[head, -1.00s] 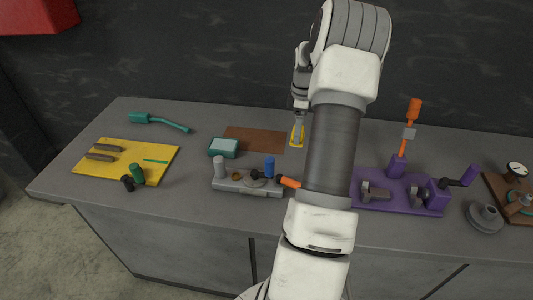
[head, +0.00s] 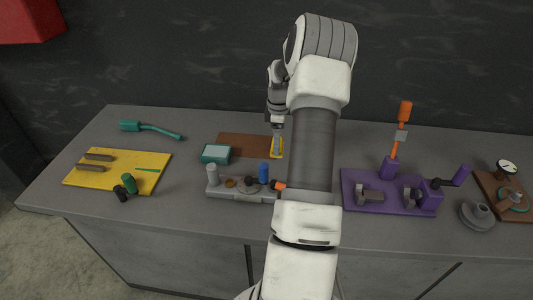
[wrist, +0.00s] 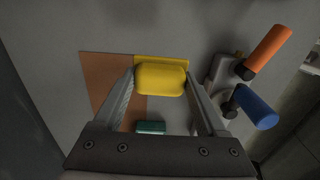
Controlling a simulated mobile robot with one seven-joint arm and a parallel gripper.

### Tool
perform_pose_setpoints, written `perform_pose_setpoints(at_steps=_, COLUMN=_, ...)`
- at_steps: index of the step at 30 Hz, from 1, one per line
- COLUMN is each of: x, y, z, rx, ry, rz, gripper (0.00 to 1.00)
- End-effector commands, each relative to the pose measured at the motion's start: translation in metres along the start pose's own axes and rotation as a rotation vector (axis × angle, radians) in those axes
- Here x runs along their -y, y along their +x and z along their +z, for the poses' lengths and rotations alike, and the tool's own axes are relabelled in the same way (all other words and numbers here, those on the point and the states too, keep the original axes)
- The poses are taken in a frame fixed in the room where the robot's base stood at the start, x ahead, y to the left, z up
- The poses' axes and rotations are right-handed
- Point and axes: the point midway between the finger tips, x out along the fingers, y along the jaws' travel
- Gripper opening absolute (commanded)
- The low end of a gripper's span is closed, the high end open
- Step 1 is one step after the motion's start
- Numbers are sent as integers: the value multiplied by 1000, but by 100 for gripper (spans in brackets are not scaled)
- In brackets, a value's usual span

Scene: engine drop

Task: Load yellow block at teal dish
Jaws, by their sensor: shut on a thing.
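The yellow block (head: 277,153) is between the fingers of my gripper (head: 277,143), beside the right end of the brown mat. In the wrist view my gripper (wrist: 160,82) is shut on the sides of the yellow block (wrist: 160,80); a thin flat yellow strip shows at its far edge. I cannot tell its height above the table. The teal dish (head: 216,153), a small box with a pale top, stands left of my gripper near the mat's left front corner. In the wrist view the teal dish (wrist: 151,127) is partly hidden by my gripper.
A brown mat (head: 240,146) lies behind the dish. A grey fixture (head: 228,192) with grey and blue posts stands in front. A yellow board (head: 110,172) and a teal tool (head: 150,128) are left. A purple fixture (head: 388,198) is right.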

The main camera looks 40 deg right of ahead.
Motion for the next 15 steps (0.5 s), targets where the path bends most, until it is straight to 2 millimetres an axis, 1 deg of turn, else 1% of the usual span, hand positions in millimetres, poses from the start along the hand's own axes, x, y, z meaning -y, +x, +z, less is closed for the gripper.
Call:
perform_pose_setpoints(at_steps=1, x=1, y=6, z=-12, rx=0, ry=-4, rz=-1, gripper=30)
perform_pose_setpoints(at_steps=3, x=2, y=12, z=-22, rx=0, ry=-2, rz=-1, gripper=30)
perform_pose_setpoints(at_steps=6, x=2, y=18, z=-32, rx=0, ry=0, rz=1, gripper=30)
perform_pose_setpoints(at_steps=11, x=2, y=26, z=-36, rx=1, ry=0, rz=0, gripper=30)
perform_pose_setpoints(at_steps=15, x=3, y=45, z=-36, rx=-1, ry=1, rz=-3, gripper=30)
